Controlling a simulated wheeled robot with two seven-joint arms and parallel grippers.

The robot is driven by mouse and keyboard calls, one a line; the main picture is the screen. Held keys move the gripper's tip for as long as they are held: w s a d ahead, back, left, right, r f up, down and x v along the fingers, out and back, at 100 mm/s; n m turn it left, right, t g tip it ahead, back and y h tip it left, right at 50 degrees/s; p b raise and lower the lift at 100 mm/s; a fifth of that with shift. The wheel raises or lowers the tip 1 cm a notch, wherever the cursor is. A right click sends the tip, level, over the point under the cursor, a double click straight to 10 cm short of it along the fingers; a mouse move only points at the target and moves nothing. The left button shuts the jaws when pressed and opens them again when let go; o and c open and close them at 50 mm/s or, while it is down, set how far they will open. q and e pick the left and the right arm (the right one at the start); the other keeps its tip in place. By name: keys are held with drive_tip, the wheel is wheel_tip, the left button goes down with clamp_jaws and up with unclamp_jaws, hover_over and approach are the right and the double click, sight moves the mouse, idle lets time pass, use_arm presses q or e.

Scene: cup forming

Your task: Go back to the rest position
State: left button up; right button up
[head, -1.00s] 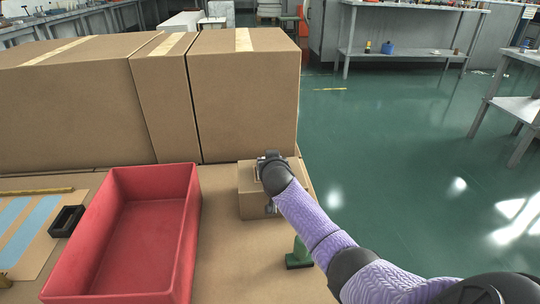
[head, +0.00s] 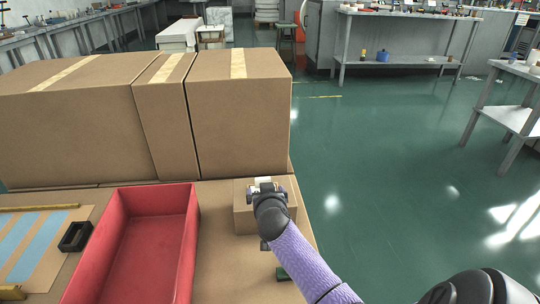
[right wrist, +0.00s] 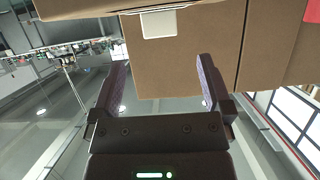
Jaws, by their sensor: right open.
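My right gripper (head: 266,186) is at the small cardboard box (head: 243,219) near the table's right edge, and my arm hides part of the box. In the right wrist view my right gripper (right wrist: 163,84) is open, with its two dark fingers wide apart and nothing between them. Brown cardboard with a white label (right wrist: 158,23) lies beyond the fingers. I cannot tell whether the fingertips touch the cardboard. My left gripper is not in view.
A red bin (head: 112,240) stands on the table, left of my right arm. Large taped cardboard boxes (head: 238,125) line the back. A small black tray (head: 76,236) lies left of the bin. A green object (head: 282,274) is partly hidden by my arm. Open green floor lies to the right.

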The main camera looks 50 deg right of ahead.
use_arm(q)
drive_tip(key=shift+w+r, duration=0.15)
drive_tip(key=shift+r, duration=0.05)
use_arm(e)
drive_tip(key=shift+s+a, duration=0.3)
drive_tip(key=shift+s, duration=0.1)
drive_tip(key=shift+r, duration=0.1)
